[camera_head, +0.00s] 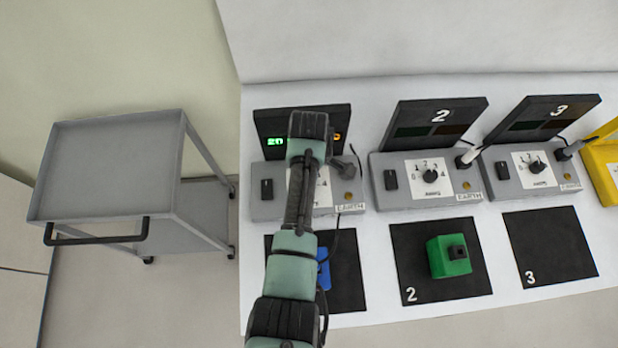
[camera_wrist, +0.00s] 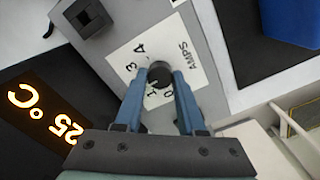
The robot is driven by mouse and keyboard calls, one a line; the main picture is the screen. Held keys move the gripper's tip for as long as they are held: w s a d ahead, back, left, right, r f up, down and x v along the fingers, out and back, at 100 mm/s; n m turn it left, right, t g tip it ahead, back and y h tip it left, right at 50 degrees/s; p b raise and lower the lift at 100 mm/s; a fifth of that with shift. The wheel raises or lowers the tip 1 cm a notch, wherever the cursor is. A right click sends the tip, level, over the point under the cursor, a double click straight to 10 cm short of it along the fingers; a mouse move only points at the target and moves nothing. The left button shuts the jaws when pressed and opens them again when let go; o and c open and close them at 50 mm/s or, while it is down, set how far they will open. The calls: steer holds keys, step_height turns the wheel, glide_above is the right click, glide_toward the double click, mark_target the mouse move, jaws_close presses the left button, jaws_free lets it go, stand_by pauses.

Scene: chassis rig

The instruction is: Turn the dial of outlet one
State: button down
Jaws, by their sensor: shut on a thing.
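Outlet one is the grey box (camera_head: 262,208) at the left of the row, with a black display panel (camera_head: 268,122) behind it. In the wrist view its black dial (camera_wrist: 159,70) sits on a white AMPS label (camera_wrist: 193,68) with several numerals. My gripper (camera_wrist: 158,80) has its blue fingers on both sides of the dial and is shut on it. The dial's pointer setting is not clear. The panel shows 25 °C in orange (camera_wrist: 45,120) in the wrist view and a green figure (camera_head: 275,142) in the head view. My arm hides the dial in the head view.
Outlets two (camera_head: 385,203) and three (camera_head: 505,188) stand to the right. A blue block (camera_head: 323,268) lies on the nearest black mat, partly behind my arm. A green block (camera_head: 447,257) sits on mat 2; mat 3 (camera_head: 550,245) is empty. A grey cart (camera_head: 110,165) stands left.

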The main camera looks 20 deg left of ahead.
steer(key=c, duration=0.5)
jaws_free()
steer(key=shift+r, duration=0.1)
step_height(320, 180, up, 13)
steer(key=b, duration=0.1)
stand_by(0.3)
